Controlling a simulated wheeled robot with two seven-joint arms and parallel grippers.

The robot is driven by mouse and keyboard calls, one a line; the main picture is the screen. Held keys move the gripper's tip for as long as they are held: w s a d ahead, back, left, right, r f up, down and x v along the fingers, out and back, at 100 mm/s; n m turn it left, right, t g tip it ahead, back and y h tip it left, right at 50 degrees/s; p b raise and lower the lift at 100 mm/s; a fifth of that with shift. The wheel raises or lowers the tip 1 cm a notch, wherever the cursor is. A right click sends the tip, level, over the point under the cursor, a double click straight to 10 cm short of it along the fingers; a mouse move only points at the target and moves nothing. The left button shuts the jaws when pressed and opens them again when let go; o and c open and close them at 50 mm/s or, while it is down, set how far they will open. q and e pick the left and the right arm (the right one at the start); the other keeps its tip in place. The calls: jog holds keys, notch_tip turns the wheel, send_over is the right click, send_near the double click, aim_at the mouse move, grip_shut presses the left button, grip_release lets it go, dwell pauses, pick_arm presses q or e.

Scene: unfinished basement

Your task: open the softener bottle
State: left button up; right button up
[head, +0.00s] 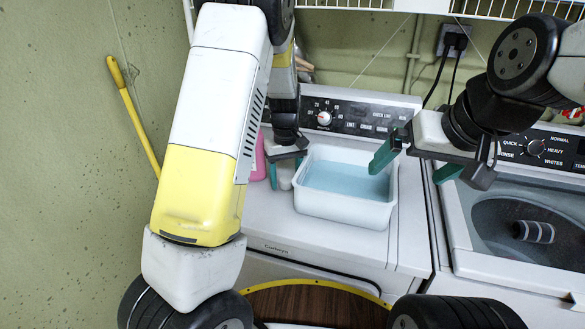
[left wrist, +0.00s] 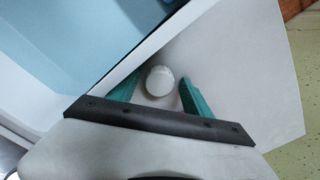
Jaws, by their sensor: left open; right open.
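My left gripper (head: 285,172) points down at the left of the dryer top, beside the white basin. It is open around a small whitish bottle (head: 284,182), mostly hidden by the gripper in the head view. In the left wrist view its round white cap (left wrist: 160,80) lies between the two green fingers (left wrist: 160,92), with a gap visible on each side. A pink bottle (head: 258,160) stands just left of it, partly hidden by my arm. I cannot tell from a label which is the softener. My right gripper (head: 416,163) is open and empty near the basin's right side.
The white basin (head: 343,209) of bluish water sits close to the left gripper; its rim also shows in the wrist view (left wrist: 75,105). An open washer (head: 512,280) with a striped dark item inside stands right. A wire shelf (head: 400,5) hangs above. The dryer's front top is clear.

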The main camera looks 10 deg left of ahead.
aim_at(286, 179)
pick_arm(q)
notch_tip(286, 179, up, 12)
jog(key=s+a+r+m+t, duration=0.1)
jog(key=s+r+m+t, duration=0.1)
jog(key=s, duration=0.6)
jog(key=s+a+r+m+t+h, duration=0.1)
jog(key=s+r, duration=0.3)
jog(key=s, duration=0.4)
jog(key=s+a+r+m+t+h, duration=0.1)
jog(key=s+r+m+t, duration=0.2)
jog(key=s, duration=0.5)
jog(key=shift+s+a+r, duration=0.25)
jog(key=shift+r, duration=0.25)
